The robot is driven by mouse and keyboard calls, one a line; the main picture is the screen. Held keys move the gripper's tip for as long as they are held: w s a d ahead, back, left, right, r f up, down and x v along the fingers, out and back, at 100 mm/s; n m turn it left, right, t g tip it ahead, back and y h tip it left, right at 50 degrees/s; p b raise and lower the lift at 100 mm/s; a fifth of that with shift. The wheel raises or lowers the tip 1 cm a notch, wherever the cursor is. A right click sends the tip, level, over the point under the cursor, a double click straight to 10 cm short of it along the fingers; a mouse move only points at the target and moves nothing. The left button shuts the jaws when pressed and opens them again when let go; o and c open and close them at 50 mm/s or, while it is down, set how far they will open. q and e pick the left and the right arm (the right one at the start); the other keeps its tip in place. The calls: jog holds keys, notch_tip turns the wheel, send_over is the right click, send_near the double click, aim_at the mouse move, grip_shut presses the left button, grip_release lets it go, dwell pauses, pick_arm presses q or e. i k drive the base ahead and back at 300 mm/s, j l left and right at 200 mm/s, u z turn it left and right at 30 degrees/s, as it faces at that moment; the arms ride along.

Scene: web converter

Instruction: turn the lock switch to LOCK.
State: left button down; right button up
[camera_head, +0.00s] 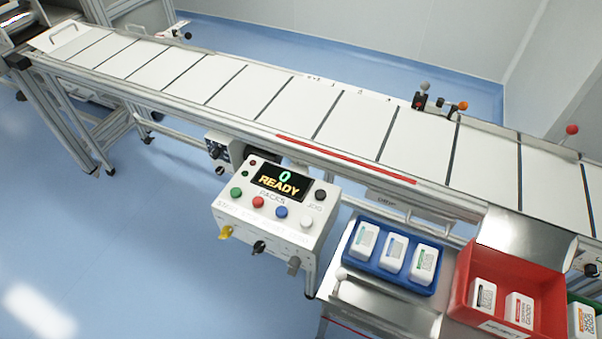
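A white control box (235,203) stands in front of the conveyor, with a display (282,183) reading 0 and READY. Three rotary switches stick out along its front edge: a yellow one (226,232) at left, a black one (258,247) in the middle and a grey one (294,265) at right. Their labels are too small to read, so I cannot tell which is the lock switch or what position each is in. Green, red, blue and white buttons sit on the top face, with a black knob (320,195) by the JOG label. Neither of my grippers is in view.
The conveyor (270,92) with white panels runs behind the box. To the right are a blue tray (375,273) with three white packs, a red bin (465,275) with packs, and a green bin (572,298). The blue floor left of the box is clear.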

aim_at(227, 231)
jog(key=u, duration=0.9)
